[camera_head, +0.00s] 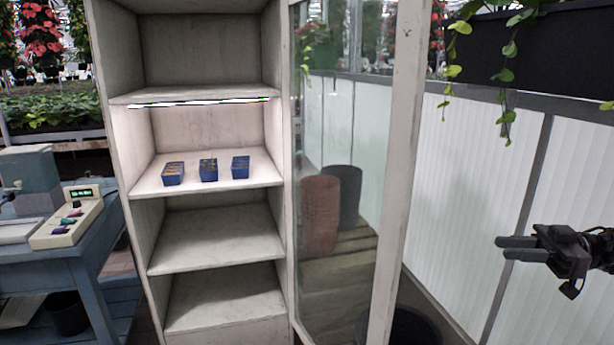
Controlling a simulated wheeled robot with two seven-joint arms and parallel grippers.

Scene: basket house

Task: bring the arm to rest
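My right gripper (517,248) comes in from the right edge, well to the right of the cabinet and in front of the white panelled wall. Its two dark fingers point left and lie close together, with a thin gap seeming to show between them. I see nothing held in it. Whether it is open or shut is not clear from this side angle. It touches nothing that I can see. My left gripper and arm are not in view.
A pale cabinet (283,158) stands at centre, its glass door (340,200) swung out to the right. Three small blue boxes (208,170) sit on a lit shelf. A blue table (85,250) with a device stands left. A hanging planter (560,50) is above the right gripper.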

